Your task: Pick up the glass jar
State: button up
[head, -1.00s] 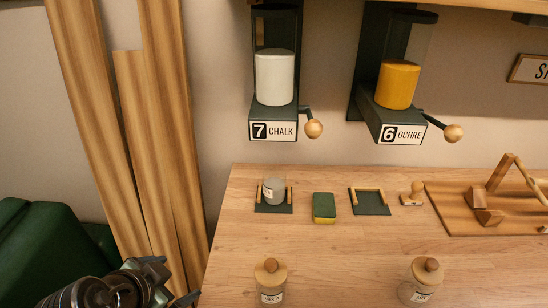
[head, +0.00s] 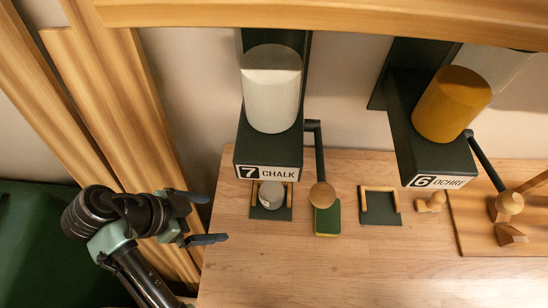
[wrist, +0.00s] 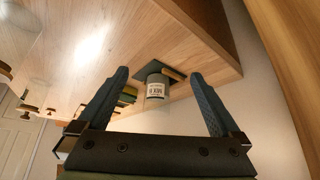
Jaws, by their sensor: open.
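The glass jar (head: 271,194) is a small greyish jar. It stands on a dark pad with wooden side rails, below the chalk dispenser, near the table's back edge. In the wrist view the jar (wrist: 156,88), with a pale label, shows between my fingers and farther off. My gripper (head: 217,218) is open and empty, to the left of the jar and apart from it, by the table's left edge. Both fingers also show in the wrist view (wrist: 160,76).
The chalk dispenser (head: 268,158) overhangs the jar, with its ball-ended lever (head: 322,194) to the right. A green and yellow sponge (head: 327,220), an empty railed pad (head: 380,215) and a small wooden stamp (head: 431,203) lie rightward. The front tabletop (head: 330,275) looks clear.

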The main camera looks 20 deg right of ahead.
jog(key=shift+w+d, duration=0.25)
jog(key=shift+w, duration=0.1)
jog(key=p, duration=0.3)
send_near(260, 196)
jog(key=x, duration=0.5)
jog(key=shift+d+f, duration=0.15)
jog(key=shift+w+d, duration=0.2)
jog(key=shift+d, duration=0.65)
jog(key=x, duration=0.2)
jog(key=p+x, duration=0.1)
jog(key=x, duration=0.1)
jog(key=shift+w+d+f, duration=0.1)
jog(key=shift+d, duration=0.45)
jog(key=shift+d+f, duration=0.2)
jog(key=shift+f, duration=0.2)
jog(key=shift+w, duration=0.1)
grip_shut()
jog(key=shift+a+r, duration=0.1)
